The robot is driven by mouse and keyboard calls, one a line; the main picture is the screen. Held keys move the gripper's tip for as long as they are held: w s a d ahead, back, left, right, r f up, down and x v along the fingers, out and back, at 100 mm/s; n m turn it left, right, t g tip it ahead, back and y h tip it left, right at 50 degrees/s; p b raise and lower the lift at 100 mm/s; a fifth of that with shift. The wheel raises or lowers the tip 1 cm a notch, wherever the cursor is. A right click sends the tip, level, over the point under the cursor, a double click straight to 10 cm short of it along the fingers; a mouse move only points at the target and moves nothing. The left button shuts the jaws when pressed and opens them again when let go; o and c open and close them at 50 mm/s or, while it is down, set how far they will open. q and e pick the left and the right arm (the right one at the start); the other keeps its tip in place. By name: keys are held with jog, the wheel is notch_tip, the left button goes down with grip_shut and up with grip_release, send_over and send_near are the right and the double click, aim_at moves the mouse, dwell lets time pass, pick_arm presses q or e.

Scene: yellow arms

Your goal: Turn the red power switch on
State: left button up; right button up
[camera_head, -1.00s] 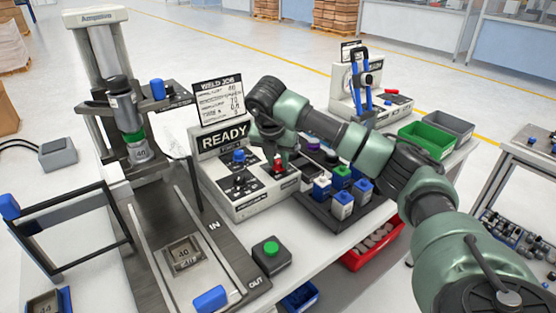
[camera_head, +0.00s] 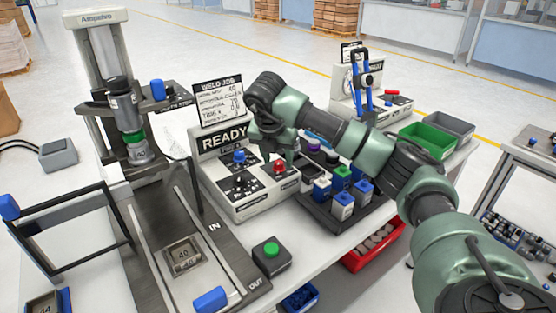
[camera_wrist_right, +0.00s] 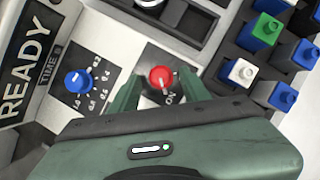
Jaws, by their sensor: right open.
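The red power switch (camera_head: 279,167) is a round knob on the right part of the white control box (camera_head: 262,204). In the right wrist view the red knob (camera_wrist_right: 161,79) sits on a dark plate, with a pale mark on it pointing roughly towards the "ON" label (camera_wrist_right: 170,97). My right gripper (camera_head: 284,152) is just above and beside the knob. In the wrist view its two green fingers (camera_wrist_right: 163,92) are apart, one on each side of the knob, with gaps visible. My left gripper is not in view.
A blue dial (camera_head: 239,156) sits left of the red knob, below a "READY" display (camera_head: 223,138). A tray (camera_head: 318,208) of coloured blocks stands close on the right. A green button box (camera_head: 271,256) is in front.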

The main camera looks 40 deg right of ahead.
aim_at(275, 177)
jog(key=v, duration=0.6)
jog(key=shift+a+r+b, duration=0.2)
jog(key=shift+r+b, duration=0.1)
jog(key=shift+r, duration=0.05)
